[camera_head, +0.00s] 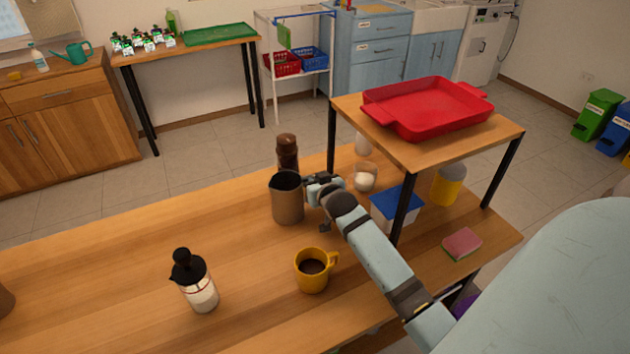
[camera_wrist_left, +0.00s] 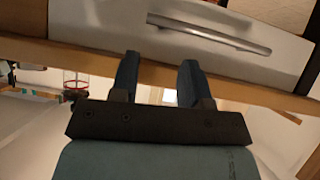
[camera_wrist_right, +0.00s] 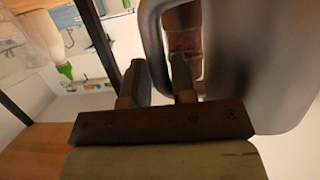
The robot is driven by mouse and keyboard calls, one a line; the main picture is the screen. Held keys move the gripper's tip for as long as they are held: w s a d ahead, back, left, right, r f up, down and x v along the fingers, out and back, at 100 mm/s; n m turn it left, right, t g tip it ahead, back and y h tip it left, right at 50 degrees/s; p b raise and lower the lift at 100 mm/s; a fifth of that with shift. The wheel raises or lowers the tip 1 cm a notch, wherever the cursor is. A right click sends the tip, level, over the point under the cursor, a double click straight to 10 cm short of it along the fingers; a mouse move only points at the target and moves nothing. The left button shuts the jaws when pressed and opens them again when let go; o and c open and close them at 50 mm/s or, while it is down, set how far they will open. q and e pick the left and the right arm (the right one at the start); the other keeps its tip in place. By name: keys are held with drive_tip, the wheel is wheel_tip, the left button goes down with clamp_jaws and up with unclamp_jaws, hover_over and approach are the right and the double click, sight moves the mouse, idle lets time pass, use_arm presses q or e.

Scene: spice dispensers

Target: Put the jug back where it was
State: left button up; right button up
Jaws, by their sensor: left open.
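The jug (camera_head: 288,203) is a brownish metal pitcher, upright at the back middle of the wooden table in the head view. I cannot tell whether its base touches the table. In the right wrist view the jug (camera_wrist_right: 240,60) fills the right side, its handle running between my right gripper's fingers (camera_wrist_right: 160,78). One finger is inside the handle loop, and the jaws are closed on the handle. My right gripper (camera_head: 312,186) is at the jug's right side in the head view. My left gripper (camera_wrist_left: 158,75) is open and empty, outside the head view.
A dark brown bottle (camera_head: 287,152) stands behind the jug. A yellow mug (camera_head: 311,279) and a black-topped dispenser (camera_head: 197,285) stand nearer the front. A raised shelf with a red tray (camera_head: 425,105) is on the right. The table's left middle is clear.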

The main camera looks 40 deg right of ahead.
drive_tip(key=shift+o, duration=1.3)
drive_tip(key=shift+r, duration=0.1)
drive_tip(key=shift+r, duration=0.15)
drive_tip(key=v, duration=0.7)
drive_tip(key=shift+s, duration=0.25)
drive_tip(key=shift+a, duration=0.1)
